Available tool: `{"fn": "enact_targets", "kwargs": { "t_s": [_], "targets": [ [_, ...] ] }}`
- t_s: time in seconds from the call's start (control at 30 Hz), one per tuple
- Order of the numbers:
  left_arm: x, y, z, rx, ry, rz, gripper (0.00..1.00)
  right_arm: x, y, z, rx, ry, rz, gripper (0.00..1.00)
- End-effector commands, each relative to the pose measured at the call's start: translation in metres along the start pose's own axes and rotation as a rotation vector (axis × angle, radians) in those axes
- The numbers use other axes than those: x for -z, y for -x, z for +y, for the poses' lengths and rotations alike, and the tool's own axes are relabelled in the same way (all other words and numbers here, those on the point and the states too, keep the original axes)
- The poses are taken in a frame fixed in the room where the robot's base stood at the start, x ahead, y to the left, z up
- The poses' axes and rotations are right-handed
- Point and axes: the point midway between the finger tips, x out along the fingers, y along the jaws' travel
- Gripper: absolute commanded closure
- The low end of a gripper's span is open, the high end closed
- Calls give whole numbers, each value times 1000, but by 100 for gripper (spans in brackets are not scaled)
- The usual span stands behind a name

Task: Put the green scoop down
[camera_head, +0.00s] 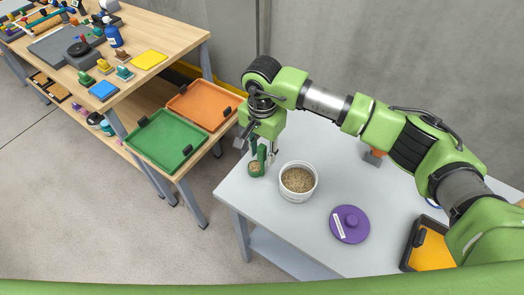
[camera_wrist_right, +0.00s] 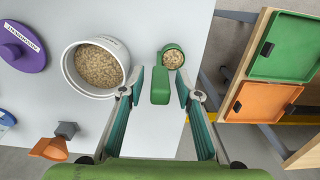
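The green scoop (camera_head: 256,168) sits near the table's left corner, just left of the white tub (camera_head: 298,194), and looks to be resting on the tabletop. Its cup holds tan pellets. In the right wrist view the scoop (camera_wrist_right: 160,90) has its handle between the fingers of my right gripper (camera_wrist_right: 160,82), with a gap on each side. My right gripper (camera_head: 263,150) is open around the handle, not closed on it. My left gripper is not in view.
The tub holds tan pellets. A purple lid (camera_head: 350,224) lies to its right on the grey table (camera_head: 270,222). A black-edged orange tray (camera_head: 430,250) is farther right. Green (camera_head: 166,141) and orange (camera_head: 205,104) trays lie on a wooden shelf beyond the table's left edge.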

Motion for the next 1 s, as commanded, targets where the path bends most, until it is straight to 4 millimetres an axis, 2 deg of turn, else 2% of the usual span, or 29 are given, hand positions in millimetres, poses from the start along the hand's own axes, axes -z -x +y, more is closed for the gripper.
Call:
{"fn": "enact_targets", "kwargs": {
  "t_s": [0.1,0.17,0.5,0.63,0.8,1.0],
  "targets": [
    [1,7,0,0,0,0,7,0,6,0,0,0,0,69],
    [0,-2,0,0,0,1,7,1,12,-1,4,0,3,69],
    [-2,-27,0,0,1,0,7,1,84,-1,4,0,4,69],
    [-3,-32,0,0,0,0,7,1,105,-1,2,0,4,69],
    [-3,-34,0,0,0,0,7,0,120,0,1,0,1,69],
    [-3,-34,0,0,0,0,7,0,123,0,0,0,-1,69]
  ]
}}
